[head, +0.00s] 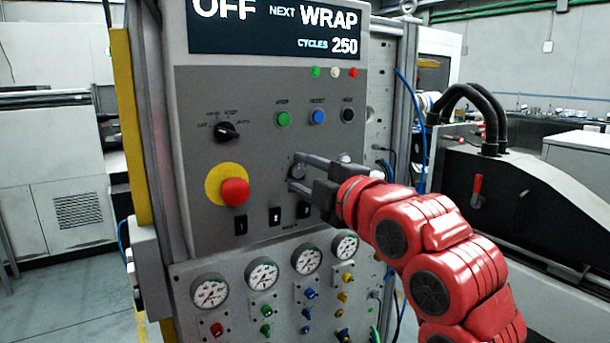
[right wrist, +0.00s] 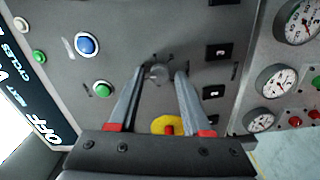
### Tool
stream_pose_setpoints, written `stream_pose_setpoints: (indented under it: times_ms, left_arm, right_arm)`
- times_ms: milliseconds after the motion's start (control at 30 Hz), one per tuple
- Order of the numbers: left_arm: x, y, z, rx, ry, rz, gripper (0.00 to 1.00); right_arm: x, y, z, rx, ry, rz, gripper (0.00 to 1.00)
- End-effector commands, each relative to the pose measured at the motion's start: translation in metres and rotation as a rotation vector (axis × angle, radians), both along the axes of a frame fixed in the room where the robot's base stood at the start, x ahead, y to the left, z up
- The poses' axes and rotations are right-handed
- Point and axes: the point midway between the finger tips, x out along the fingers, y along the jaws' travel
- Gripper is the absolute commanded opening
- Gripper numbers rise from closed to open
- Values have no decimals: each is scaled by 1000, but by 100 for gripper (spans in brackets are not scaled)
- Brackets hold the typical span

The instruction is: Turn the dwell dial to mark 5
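A small round grey dial (head: 297,171) sits on the grey control panel, right of the red mushroom button. It also shows in the right wrist view (right wrist: 158,73), between the fingertips. Its marks are too small or hidden to read, so its setting cannot be told. My right gripper (head: 294,170) reaches in from the right with one finger above the dial and one below it. In the right wrist view my right gripper (right wrist: 160,72) is open, with a narrow gap beside the dial. Contact cannot be made out. My left gripper is out of view.
The panel holds a red mushroom button (head: 234,191), a black selector knob (head: 226,131), a green button (head: 283,119), a blue button (head: 318,117) and a black button (head: 348,115). Black switches (head: 274,215) lie below the dial, with gauges (head: 262,273) lower down. A display (head: 275,27) is on top.

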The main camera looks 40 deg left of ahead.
Motion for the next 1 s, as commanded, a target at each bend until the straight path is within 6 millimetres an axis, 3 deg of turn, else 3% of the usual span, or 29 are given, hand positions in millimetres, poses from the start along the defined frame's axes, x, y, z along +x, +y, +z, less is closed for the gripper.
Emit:
stream_pose_setpoints:
  times_ms: [467, 667, 1000]
  left_arm:
    - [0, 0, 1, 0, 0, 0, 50]
    - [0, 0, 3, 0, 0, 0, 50]
    - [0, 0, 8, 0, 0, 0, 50]
  right_arm:
    - [-2, -9, 0, 1, 2, -3, 61]
    - [-16, -45, 1, 3, -2, -5, 61]
    - [-50, -126, 2, 4, -2, -4, 61]
